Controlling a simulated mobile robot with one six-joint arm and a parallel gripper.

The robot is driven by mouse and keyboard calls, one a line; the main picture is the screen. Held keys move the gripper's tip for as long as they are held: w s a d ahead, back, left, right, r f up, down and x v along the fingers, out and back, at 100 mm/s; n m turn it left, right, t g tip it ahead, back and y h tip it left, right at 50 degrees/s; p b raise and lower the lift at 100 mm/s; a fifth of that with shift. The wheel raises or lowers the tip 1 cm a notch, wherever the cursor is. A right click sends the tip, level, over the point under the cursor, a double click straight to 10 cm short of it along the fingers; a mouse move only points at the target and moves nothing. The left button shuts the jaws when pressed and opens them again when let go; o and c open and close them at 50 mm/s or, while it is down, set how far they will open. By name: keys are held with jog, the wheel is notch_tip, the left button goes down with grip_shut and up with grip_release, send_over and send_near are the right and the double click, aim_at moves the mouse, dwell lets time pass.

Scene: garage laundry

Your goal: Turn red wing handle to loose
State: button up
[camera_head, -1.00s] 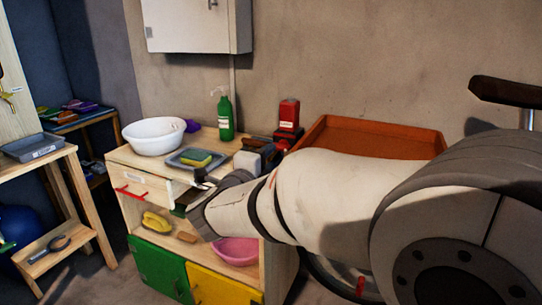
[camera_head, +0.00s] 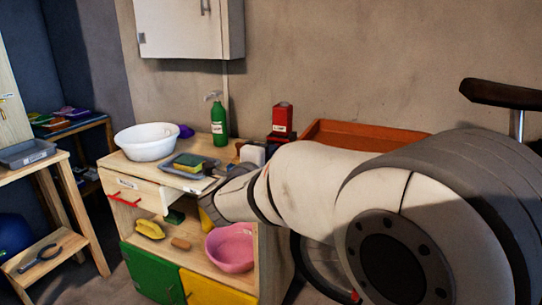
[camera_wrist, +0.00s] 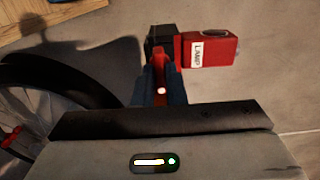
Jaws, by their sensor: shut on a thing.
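In the wrist view, my gripper (camera_wrist: 161,92) has its two blue-grey fingers shut around a narrow red piece, which looks like the red wing handle (camera_wrist: 160,78). The handle's upper end meets a dark block (camera_wrist: 160,42). A red box labelled LAMP (camera_wrist: 222,48) sits beside that block, on its right. Most of the handle is hidden between the fingers, so its angle is hard to tell. In the head view my arm hides the fingertips and the handle.
A black wheel (camera_wrist: 70,78) lies left of my gripper in the wrist view. In the head view, a wooden cabinet (camera_head: 121,166) bears a white basin (camera_head: 146,142) and a green bottle (camera_head: 218,122). A pink bowl (camera_head: 231,248) and an orange tray (camera_head: 350,133) are close to my arm.

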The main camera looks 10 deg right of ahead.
grip_shut()
jog(key=shift+n+p, duration=0.4)
jog(key=shift+f+n+p, duration=0.15)
jog(key=shift+n+p, duration=6.5)
jog(key=shift+n, duration=1.75)
jog(key=shift+s+f, duration=0.1)
